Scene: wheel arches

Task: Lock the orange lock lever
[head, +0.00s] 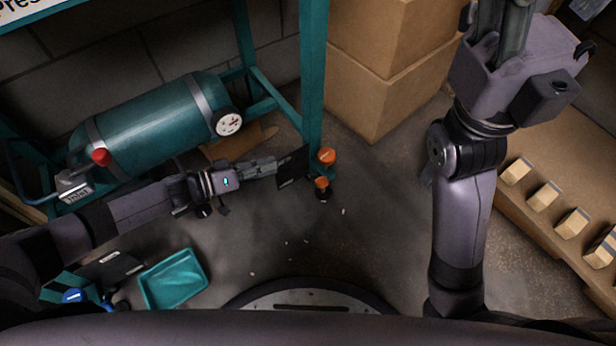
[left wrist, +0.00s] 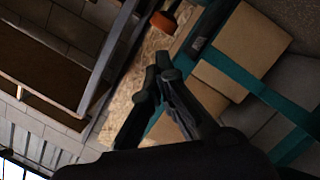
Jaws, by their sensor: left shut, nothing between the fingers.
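Two small orange parts show near the foot of a teal post in the head view: an upper orange knob (head: 326,156) and a lower orange knob (head: 321,183) on a dark base. I cannot tell which of them is the lock lever. My left gripper (head: 274,165) is shut and empty, just left of the knobs and apart from them.
A teal tank (head: 160,125) lies in the teal frame (head: 313,70) behind my left arm. Cardboard boxes (head: 375,95) stand right of the post. A teal tray (head: 174,279) is on the floor at lower left. The floor before the knobs is mostly clear.

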